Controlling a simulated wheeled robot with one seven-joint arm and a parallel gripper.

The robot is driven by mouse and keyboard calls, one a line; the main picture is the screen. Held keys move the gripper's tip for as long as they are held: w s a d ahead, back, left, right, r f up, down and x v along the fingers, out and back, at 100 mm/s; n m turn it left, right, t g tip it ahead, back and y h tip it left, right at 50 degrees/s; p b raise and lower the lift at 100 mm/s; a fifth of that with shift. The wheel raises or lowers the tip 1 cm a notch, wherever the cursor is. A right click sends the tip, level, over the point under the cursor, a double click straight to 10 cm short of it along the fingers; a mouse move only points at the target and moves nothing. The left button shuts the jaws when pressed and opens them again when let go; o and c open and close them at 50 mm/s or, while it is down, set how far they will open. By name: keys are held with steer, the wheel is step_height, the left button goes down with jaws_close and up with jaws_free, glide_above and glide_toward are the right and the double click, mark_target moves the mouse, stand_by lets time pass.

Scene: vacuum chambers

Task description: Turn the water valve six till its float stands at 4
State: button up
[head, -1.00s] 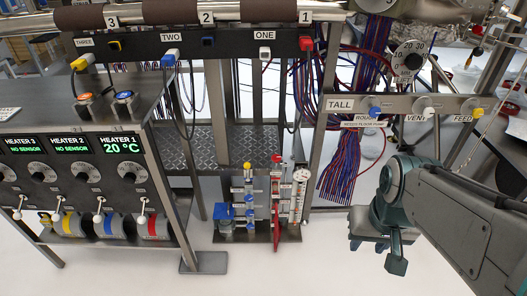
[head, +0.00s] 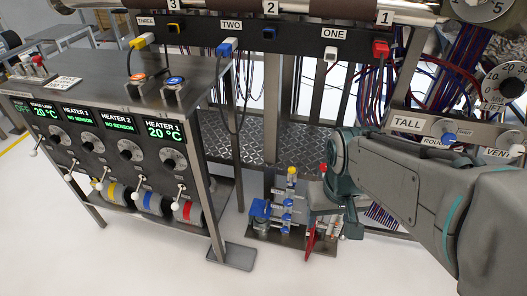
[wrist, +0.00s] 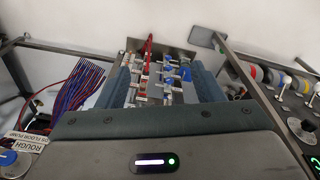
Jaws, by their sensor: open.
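A small water manifold on a dark base plate (head: 275,236) stands on the floor, with blue valve handles, a yellow knob (head: 292,171) and a red lever (head: 310,243). In the wrist view its blue handles (wrist: 168,70) and red lever (wrist: 149,45) show between my fingers. I cannot read any number, so I cannot tell which valve is six or where its float stands. My gripper (wrist: 163,78) is open and points down over the manifold. In the head view my arm hides the manifold's right part; I cannot tell whether my fingers touch anything.
The heater cabinet (head: 120,140) stands left, its foot plate (head: 232,255) near the manifold. A black rail (head: 255,38) crosses above a tread-plate shelf (head: 262,140). Red and blue wires (wrist: 78,85) hang beside the manifold. The front floor is clear.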

steer(key=w+d+f+n+h+b, duration=0.45)
steer(key=w+f+n+h, duration=0.2)
steer(key=f, duration=0.45)
steer(key=w+d+f+n+h+b, duration=0.45)
steer(key=f+h, duration=0.35)
steer(key=f, duration=0.2)
steer(key=n+t+y+b, duration=0.9)
steer(key=n+t+b, duration=0.3)
steer(key=n+t, duration=0.65)
glide_toward(288, 205)
steer(key=w+d+g, duration=0.1)
steer(key=w, duration=0.2)
steer(key=w+d+r+n, duration=0.1)
steer(key=w, duration=0.3)
steer(key=w+d+r+n+g, duration=0.1)
steer(key=w, duration=0.2)
steer(key=shift+w+r+g, duration=0.1)
steer(key=shift+w+g, duration=0.1)
steer(key=shift+g, duration=0.15)
steer(key=c, duration=1)
steer(key=shift+n+p, duration=0.25)
steer(key=shift+p, duration=0.15)
